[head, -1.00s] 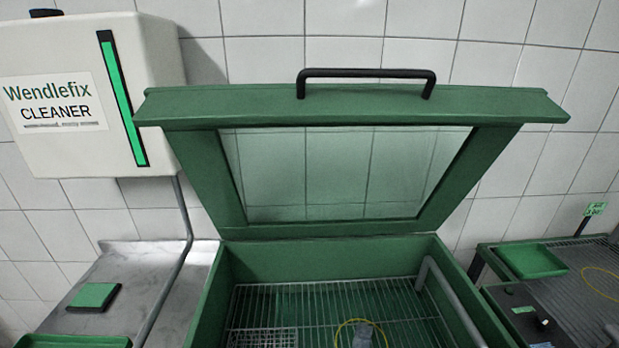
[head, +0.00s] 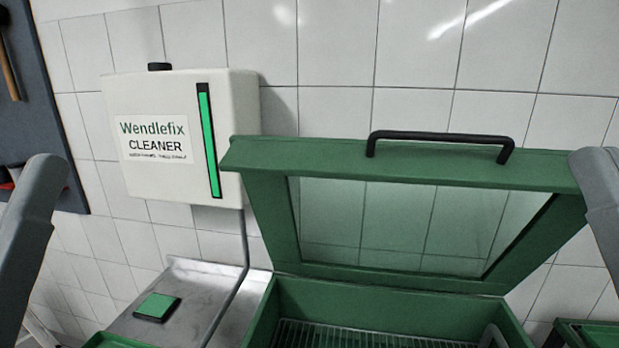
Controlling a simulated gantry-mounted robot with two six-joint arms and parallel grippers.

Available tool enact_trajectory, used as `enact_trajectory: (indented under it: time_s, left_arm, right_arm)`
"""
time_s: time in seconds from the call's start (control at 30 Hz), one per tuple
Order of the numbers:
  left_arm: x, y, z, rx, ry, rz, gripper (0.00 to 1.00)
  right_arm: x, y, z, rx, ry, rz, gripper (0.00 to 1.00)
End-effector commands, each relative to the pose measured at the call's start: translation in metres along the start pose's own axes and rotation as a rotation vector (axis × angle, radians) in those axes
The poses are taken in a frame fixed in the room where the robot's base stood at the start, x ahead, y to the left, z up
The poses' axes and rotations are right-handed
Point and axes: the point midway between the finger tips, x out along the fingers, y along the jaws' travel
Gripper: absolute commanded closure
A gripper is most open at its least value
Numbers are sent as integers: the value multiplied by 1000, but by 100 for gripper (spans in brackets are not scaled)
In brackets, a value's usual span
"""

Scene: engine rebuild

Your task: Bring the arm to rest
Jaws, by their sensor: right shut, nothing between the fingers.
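A grey link of my left arm (head: 35,215) rises along the left edge of the head view. A grey link of my right arm (head: 601,195) stands at the right edge, in front of the right end of the green lid. Neither arm shows its fingers, so both grippers are out of the picture. No held object is visible on either arm.
The green washer's glazed lid (head: 262,215) stands raised, with a black handle (head: 440,138) on top. Its basin shows a wire rack (head: 350,336). A white cleaner dispenser (head: 155,95) hangs on the tiled wall. A green pad (head: 157,307) lies on the metal counter (head: 215,282).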

Motion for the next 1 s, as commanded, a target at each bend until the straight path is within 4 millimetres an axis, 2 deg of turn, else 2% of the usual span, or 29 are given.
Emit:
enact_trajectory:
  time_s: [0.03,0.17,0.6,0.7,0.8,1.0]
  left_arm:
    - [32,0,-33,0,7,0,19]
    - [70,0,-67,0,6,0,19]
    - [222,-1,-209,0,6,0,19]
    - [247,-1,-232,0,6,0,19]
    - [261,-1,-245,0,5,0,19]
    - [263,-1,-246,0,5,0,19]
  right_arm:
    - [32,0,-30,-2,2,1,100]
    - [70,1,-64,-3,0,2,100]
    - [224,1,-204,-6,-1,3,100]
    - [248,2,-227,-6,-2,4,100]
    - [262,2,-239,-6,-2,4,100]
    - [264,2,-241,-6,-2,4,100]
